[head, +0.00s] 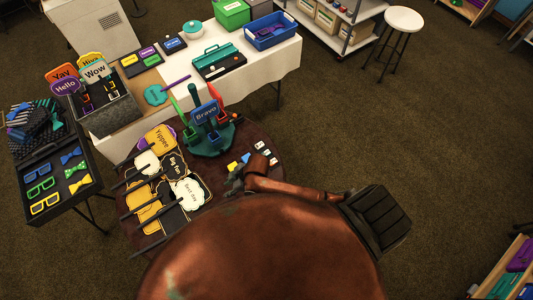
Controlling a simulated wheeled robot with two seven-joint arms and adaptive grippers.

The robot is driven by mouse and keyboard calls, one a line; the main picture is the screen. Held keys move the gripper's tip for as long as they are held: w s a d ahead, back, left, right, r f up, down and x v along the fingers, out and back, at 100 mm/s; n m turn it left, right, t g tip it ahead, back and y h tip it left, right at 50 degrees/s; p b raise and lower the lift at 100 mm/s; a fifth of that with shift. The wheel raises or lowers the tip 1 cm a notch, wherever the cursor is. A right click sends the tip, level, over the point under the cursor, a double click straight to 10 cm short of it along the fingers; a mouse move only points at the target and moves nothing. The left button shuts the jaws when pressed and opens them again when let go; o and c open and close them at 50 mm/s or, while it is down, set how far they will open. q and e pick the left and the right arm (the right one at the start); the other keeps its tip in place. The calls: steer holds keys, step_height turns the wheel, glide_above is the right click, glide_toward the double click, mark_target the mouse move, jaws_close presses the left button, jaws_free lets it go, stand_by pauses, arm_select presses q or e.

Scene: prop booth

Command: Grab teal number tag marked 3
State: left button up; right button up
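I cannot make out a teal tag marked 3, as the small pieces are too small to read. A cluster of small tags lies on the right side of the round dark table (205,170): a yellow one (232,166), a blue one (245,157) and several whitish ones (265,153). My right gripper (233,184), dark grey, is low over or at the table beside these tags, just below them in the picture. Its fingers are too small and dark to show whether they are open or shut, or hold anything. My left gripper is not in view.
A teal stand (212,140) with upright props and a "Bravo" sign (206,112) stands behind the tags. Sign paddles such as "first day" (189,193) cover the table's left. A white-clothed table (270,70) stands behind, and a tray of glasses and bow ties (58,180) at left.

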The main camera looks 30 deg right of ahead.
mark_target(266, 153)
steer(key=n, duration=0.1)
steer(key=f+n+g, duration=0.1)
steer(key=w+a+n, duration=0.1)
steer(key=n, duration=0.1)
steer(key=shift+f+g+h, duration=0.25)
steer(key=shift+g+h, duration=0.05)
steer(key=d, duration=0.2)
steer(key=w+d+f+n+h, duration=0.1)
steer(key=d, duration=0.1)
steer(key=w+d+n+g, duration=0.1)
steer(key=d, duration=0.1)
steer(key=shift+f+h+p, duration=0.3)
steer(key=shift+f, duration=0.05)
steer(key=w+d+r+h, duration=0.1)
steer(key=w+d, duration=0.1)
steer(key=d, duration=0.4)
steer(key=w+d+r+h, duration=0.1)
steer(key=w+d, duration=0.1)
steer(key=d, duration=0.4)
steer(key=w+d+r+h, duration=0.1)
steer(key=w+d, duration=0.2)
steer(key=d, duration=0.4)
steer(key=shift+n, duration=0.4)
steer(key=f, duration=0.5)
steer(key=f+p, duration=0.1)
steer(key=f, duration=0.1)
steer(key=shift+w+d+f, duration=0.15)
steer(key=shift+d+f, duration=0.05)
steer(key=shift+d, duration=0.05)
steer(key=c, duration=0.6)
